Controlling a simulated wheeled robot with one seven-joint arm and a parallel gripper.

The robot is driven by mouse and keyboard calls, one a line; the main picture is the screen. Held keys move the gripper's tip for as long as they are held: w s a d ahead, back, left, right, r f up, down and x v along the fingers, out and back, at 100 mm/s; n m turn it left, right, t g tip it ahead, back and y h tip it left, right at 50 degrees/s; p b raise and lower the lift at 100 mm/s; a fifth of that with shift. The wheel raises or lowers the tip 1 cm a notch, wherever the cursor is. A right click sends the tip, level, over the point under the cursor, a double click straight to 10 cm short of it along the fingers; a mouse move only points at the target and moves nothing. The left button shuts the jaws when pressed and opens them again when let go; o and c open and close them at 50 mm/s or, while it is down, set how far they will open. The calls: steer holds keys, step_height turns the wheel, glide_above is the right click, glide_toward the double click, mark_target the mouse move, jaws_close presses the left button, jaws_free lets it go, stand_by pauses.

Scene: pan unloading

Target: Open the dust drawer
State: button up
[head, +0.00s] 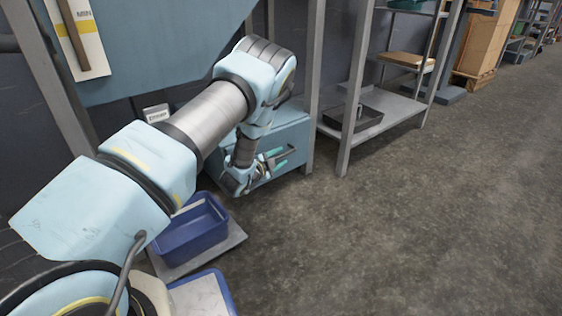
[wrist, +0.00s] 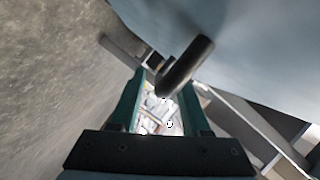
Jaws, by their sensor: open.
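The dust drawer (head: 290,135) is the blue-grey box front low under the large blue-grey hopper; my arm hides part of it. Its front looks closed, though my wrist covers much of it. My gripper (head: 277,160) is low in front of the drawer with its teal fingers apart. In the wrist view, my gripper (wrist: 161,82) is open. A dark round bar, seemingly the drawer's handle (wrist: 187,66), juts from the pale blue face and overlaps the right fingertip. I cannot tell whether it touches the finger.
A blue bin (head: 192,232) stands on a grey board on the floor, below my arm. A metal post (head: 313,90) rises beside the drawer. A shelf rack with a dark tray (head: 352,118) is farther right. The concrete floor (head: 400,220) at right is clear.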

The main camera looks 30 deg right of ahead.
steer(key=shift+w+d+f, duration=0.15)
steer(key=shift+w+d, duration=0.2)
steer(key=shift+d, duration=0.25)
jaws_close()
stand_by(1.1)
